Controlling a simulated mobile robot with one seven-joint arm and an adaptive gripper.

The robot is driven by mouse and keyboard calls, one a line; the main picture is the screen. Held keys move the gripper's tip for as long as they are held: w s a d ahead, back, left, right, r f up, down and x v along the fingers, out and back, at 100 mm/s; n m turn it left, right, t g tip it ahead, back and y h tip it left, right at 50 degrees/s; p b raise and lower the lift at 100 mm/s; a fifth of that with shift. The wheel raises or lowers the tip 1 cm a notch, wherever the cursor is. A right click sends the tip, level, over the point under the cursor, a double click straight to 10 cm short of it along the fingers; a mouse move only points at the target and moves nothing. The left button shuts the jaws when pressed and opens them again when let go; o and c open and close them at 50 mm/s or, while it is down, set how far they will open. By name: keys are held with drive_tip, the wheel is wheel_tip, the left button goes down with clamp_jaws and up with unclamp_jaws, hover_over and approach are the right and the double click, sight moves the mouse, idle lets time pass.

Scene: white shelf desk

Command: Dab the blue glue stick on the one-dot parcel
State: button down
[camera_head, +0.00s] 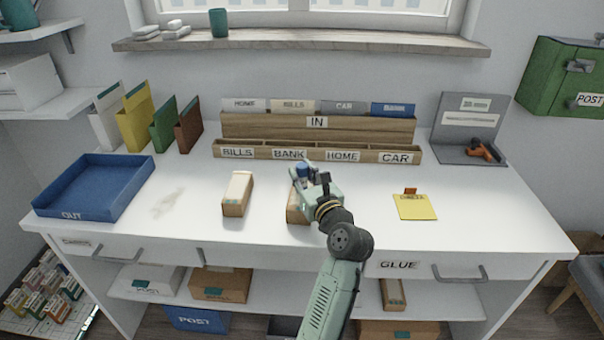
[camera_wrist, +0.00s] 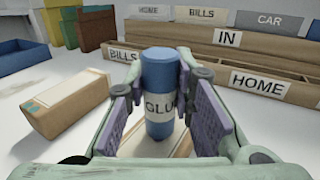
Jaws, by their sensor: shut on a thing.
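My gripper (camera_head: 312,184) is shut on the blue glue stick (camera_wrist: 159,75), which stands upright between the pads with its "GLU" label facing the wrist camera. Its blue end (camera_head: 303,170) also shows in the head view. A parcel (camera_head: 296,212) lies directly beneath my gripper, mostly hidden by it; part of it shows below the stick in the wrist view (camera_wrist: 140,147). Whether the stick touches it I cannot tell. A second parcel (camera_head: 236,206) lies to the left, apart from my gripper; it also shows in the wrist view (camera_wrist: 65,105).
Behind stand a sorter labelled BILLS, BANK, HOME, CAR (camera_head: 335,155) and the IN rack (camera_head: 350,128). A blue OUT tray (camera_head: 60,212) is at the left. A yellow note pad (camera_head: 414,208) lies at the right. The desk between them is mostly clear.

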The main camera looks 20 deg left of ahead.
wheel_tip(320, 180, up, 3)
drive_tip(key=p, duration=0.2)
drive_tip(key=shift+f+p, duration=0.15)
drive_tip(key=shift+p, duration=0.25)
drive_tip(key=shift+r, duration=2.05)
